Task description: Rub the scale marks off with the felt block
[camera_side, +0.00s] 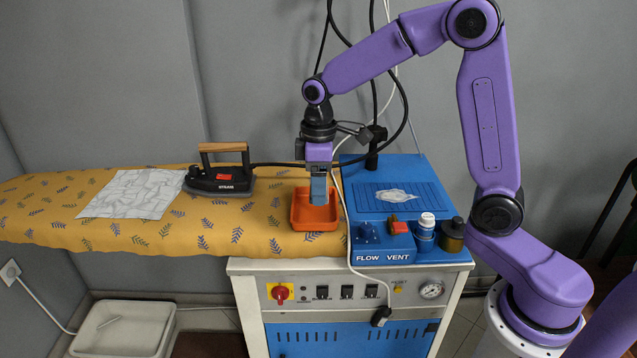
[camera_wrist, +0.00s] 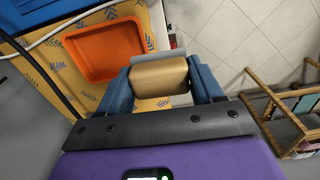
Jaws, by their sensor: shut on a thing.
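My gripper (camera_side: 319,192) points down in front of the orange tray in the side view. It is shut on the felt block, a tan block (camera_wrist: 160,76) with a grey layer (camera_wrist: 158,56) along its far side, seen between my two blue fingers in the wrist view. In the side view the fingers hide most of the block. A pale, irregular white patch (camera_side: 397,196), which looks like the scale marks, lies on the ribbed blue top (camera_side: 420,180) of the steam unit, right of my gripper. The wrist view does not show this patch.
The orange tray (camera_side: 299,212) sits on the yellow patterned board (camera_side: 270,235); it looks empty in the wrist view (camera_wrist: 88,67). An iron (camera_side: 221,180) and a white cloth (camera_side: 133,192) lie left. Knobs and small bottles (camera_side: 424,238) line the unit's front. Cables hang around my wrist.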

